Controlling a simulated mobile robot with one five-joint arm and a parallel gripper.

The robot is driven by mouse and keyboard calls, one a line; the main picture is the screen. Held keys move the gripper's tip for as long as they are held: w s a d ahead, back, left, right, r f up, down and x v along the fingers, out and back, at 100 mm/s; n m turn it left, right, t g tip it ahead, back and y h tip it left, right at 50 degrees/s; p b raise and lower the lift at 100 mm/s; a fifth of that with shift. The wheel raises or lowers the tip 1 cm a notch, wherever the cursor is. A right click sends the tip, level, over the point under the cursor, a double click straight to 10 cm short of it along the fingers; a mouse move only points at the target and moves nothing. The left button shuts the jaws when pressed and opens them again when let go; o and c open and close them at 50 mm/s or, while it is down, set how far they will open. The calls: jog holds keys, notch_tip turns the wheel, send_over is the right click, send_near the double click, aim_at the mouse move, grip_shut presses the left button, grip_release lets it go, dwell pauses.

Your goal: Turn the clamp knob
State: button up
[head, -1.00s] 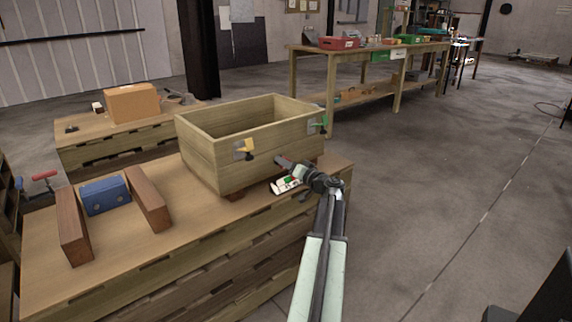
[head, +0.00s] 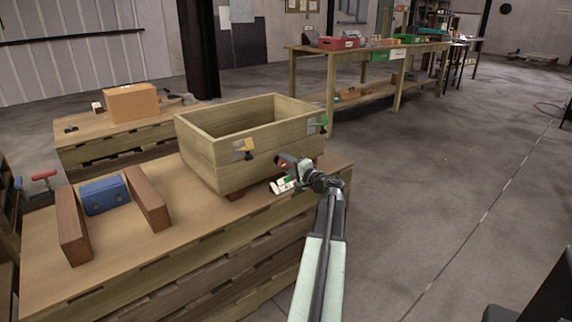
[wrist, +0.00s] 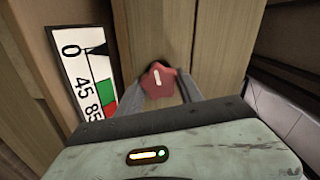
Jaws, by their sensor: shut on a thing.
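The clamp knob (wrist: 159,83) is red with a short white mark and sits between my gripper's fingers in the wrist view. Its mark runs nearly upright in that view. My gripper (wrist: 160,92) is shut on the knob, with a finger at each side. In the head view my gripper (head: 293,165) is at the front right of a wooden box (head: 212,166), and the red knob (head: 281,161) partly shows at its tip. A white scale card (wrist: 80,70) left of the knob shows 0, 45 and 85, with black, green and red areas. The clamp's body is hidden.
A yellow clamp (head: 243,150) and a green clamp (head: 317,125) are on the box. A blue block (head: 105,195) lies between two brown wooden blocks (head: 148,199) on the bench (head: 180,238). The floor to the right is open.

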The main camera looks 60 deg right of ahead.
jog(key=shift+m, duration=0.3)
jog(key=o, duration=1.4)
jog(key=v, duration=0.7)
jog(key=shift+s+a, duration=0.15)
jog(key=shift+s, duration=0.2)
